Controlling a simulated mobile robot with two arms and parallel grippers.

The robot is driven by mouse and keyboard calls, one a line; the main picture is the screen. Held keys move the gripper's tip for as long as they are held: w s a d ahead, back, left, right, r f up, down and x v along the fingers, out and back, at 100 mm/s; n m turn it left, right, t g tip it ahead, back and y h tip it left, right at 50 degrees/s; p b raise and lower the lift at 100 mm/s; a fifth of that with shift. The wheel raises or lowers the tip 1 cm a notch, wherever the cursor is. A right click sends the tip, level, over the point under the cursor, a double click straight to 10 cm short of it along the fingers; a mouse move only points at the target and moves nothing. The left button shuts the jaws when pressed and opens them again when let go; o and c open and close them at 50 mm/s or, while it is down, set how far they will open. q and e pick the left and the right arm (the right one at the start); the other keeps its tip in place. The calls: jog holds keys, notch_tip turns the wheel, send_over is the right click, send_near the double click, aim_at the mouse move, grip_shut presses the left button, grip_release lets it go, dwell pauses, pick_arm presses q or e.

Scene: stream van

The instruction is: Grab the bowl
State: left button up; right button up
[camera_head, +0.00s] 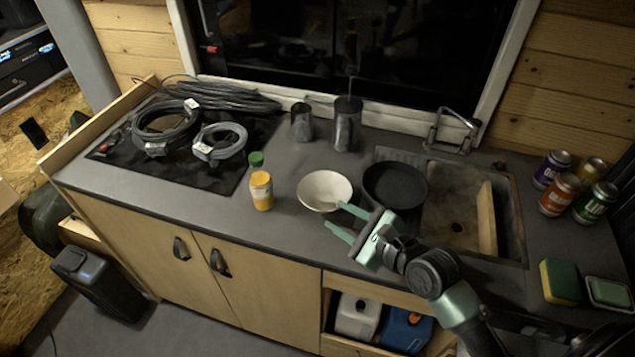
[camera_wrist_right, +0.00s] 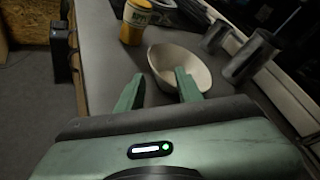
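The bowl (camera_head: 324,188) is shallow and cream-white. It stands upright on the grey counter, left of a dark pan. In the right wrist view the bowl (camera_wrist_right: 181,66) lies just beyond my fingertips, with the right finger overlapping its near rim in the picture. My right gripper (camera_head: 335,218) is open and empty at the near right side of the bowl. In the right wrist view its green fingers (camera_wrist_right: 158,84) are spread apart; I cannot tell whether one touches the bowl. My left gripper is not in view.
A yellow-labelled jar (camera_head: 261,191) stands left of the bowl. The dark pan (camera_head: 395,185) is close on its right, beside the sink (camera_head: 456,212). Metal cups (camera_head: 346,125) stand behind. Cable coils (camera_head: 165,127) lie on the hob. Cans (camera_head: 559,195) and a sponge (camera_head: 560,282) are at the right.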

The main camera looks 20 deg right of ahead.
aim_at(305, 200)
jog(key=shift+w+a, duration=0.3)
jog(key=shift+w, duration=0.15)
jog(key=x, duration=0.1)
jog(key=p+x, duration=0.1)
jog(key=x, duration=0.1)
jog(key=shift+w+a, duration=0.15)
jog(key=shift+a, duration=0.15)
jog(key=p+x, duration=0.1)
jog(key=x, duration=0.4)
jog(key=shift+a+f, duration=0.1)
jog(key=shift+f, duration=0.05)
jog(key=shift+w+f, duration=0.15)
jog(key=shift+a, duration=0.1)
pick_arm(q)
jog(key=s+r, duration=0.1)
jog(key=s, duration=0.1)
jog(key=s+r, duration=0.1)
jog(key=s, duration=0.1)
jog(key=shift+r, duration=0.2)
pick_arm(e)
grip_shut()
